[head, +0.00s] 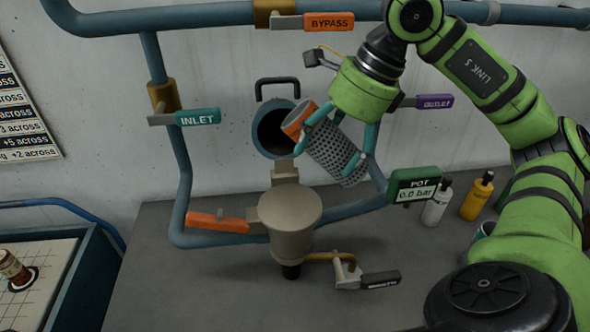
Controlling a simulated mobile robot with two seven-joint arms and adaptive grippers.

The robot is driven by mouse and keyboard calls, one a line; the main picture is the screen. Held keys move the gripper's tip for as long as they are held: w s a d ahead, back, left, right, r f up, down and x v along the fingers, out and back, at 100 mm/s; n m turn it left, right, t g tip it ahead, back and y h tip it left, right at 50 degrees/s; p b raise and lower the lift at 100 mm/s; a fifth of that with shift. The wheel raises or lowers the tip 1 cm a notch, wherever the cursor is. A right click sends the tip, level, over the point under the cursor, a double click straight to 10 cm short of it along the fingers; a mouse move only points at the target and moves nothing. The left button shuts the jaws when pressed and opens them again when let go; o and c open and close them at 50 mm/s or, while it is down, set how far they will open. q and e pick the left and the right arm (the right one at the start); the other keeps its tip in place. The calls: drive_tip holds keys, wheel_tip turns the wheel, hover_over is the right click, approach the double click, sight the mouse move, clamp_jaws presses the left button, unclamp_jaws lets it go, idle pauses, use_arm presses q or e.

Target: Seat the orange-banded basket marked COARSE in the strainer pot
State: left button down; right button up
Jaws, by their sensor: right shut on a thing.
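The orange-banded basket (340,158) is a grey perforated cylinder, tilted, with its orange band at the upper left. No COARSE marking is readable. My right gripper (324,146) is shut on it and holds it above and to the right of the strainer pot. The strainer pot (290,222) is a beige upright cylinder in the pipework. A round blue part (263,112) with a dark hollow and a black handle stands upright behind it, partly covered by the basket. I cannot tell whether the pot's top is open. My left gripper is not in view.
Around the pot are the INLET handle (198,117), OUTLET handle (428,101), BYPASS handle (330,22), an orange handle (218,222) and a dark low handle (380,280). The POT display (413,186) reads 0.0 bar. Bottles (476,196) stand right. The bench's left front is clear.

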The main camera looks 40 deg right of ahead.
drive_tip(key=shift+s+d+r, duration=0.7)
drive_tip(key=shift+d, duration=0.1)
drive_tip(key=w+a+f+p, duration=0.6)
drive_tip(key=w+a+f, duration=0.1)
drive_tip(key=f, duration=0.3)
drive_tip(key=shift+w+a+f, duration=0.35)
drive_tip(key=shift+w+a, duration=0.05)
drive_tip(key=shift+a, duration=0.5)
drive_tip(key=o, duration=1.3)
drive_tip(key=shift+b+v, duration=1.4)
drive_tip(key=shift+v, duration=1.95)
